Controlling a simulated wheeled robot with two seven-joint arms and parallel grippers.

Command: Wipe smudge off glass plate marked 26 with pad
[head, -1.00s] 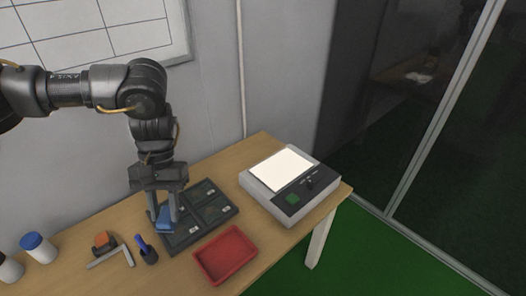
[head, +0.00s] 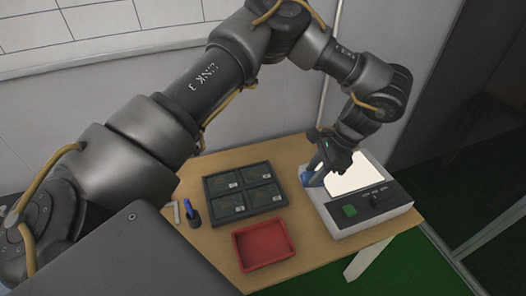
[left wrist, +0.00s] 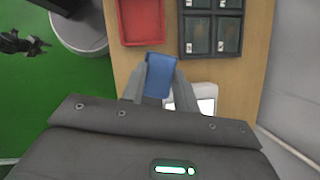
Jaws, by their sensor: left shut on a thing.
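My left gripper (head: 326,165) is shut on a blue pad (head: 313,176), held at the left side of the lit light box (head: 345,223). The pad also shows between the fingers in the left wrist view (left wrist: 159,75). I cannot tell whether it touches the box. Several dark glass plates with small white labels lie in a black compartmented tray (head: 244,192), left of the gripper. The label numbers and any smudge are too small to make out. A dark gripper, apparently my right one (left wrist: 22,43), shows at the left of the left wrist view, its jaws unclear.
A red tray (head: 264,246) sits in front of the plate tray. A dark holder with a blue pen (head: 190,211) stands at the left. The light box has a green button and knobs at its front. Bare wooden table (head: 310,232) lies between the red tray and light box.

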